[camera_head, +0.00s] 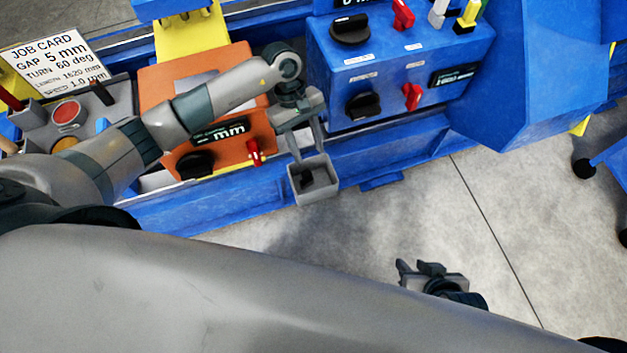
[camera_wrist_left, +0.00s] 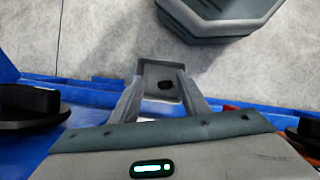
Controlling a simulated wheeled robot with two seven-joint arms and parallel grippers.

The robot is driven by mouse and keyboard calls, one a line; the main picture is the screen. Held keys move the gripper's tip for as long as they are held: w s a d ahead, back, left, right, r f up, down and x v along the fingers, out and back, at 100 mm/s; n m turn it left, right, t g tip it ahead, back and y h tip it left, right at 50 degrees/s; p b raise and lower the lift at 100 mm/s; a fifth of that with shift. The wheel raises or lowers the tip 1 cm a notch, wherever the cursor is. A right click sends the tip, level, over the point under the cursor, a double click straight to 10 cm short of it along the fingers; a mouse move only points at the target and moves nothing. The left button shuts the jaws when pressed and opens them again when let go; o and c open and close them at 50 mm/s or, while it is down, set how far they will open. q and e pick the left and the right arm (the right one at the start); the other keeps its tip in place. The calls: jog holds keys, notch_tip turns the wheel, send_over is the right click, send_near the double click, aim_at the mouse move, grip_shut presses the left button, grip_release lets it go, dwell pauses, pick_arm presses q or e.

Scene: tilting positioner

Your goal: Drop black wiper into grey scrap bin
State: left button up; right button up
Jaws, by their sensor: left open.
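The grey scrap bin (camera_head: 316,193) is a small open box on the front of the blue machine. A small black object (camera_head: 306,181), which looks like the black wiper, lies inside it. My left gripper (camera_head: 309,153) is open and empty, pointing down just above the bin. It also shows in the left wrist view (camera_wrist_left: 161,78). My right gripper (camera_head: 428,268) is low over the floor, far from the bin; its jaw gap is unclear.
A blue panel (camera_head: 385,65) with black knobs and red switches stands right of the bin. An orange unit (camera_head: 160,95) with a display is behind my left arm. A job card (camera_head: 52,62) and a grey button box (camera_head: 92,122) are at left. Bare floor (camera_head: 400,215) lies in front.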

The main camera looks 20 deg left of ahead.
pick_arm(q)
jog(key=s+d+r, duration=0.3)
jog(key=d+r, duration=0.3)
jog(key=d, duration=0.4)
jog(key=shift+d+r, duration=0.15)
jog(key=shift+d, duration=0.2)
dwell(0.4)
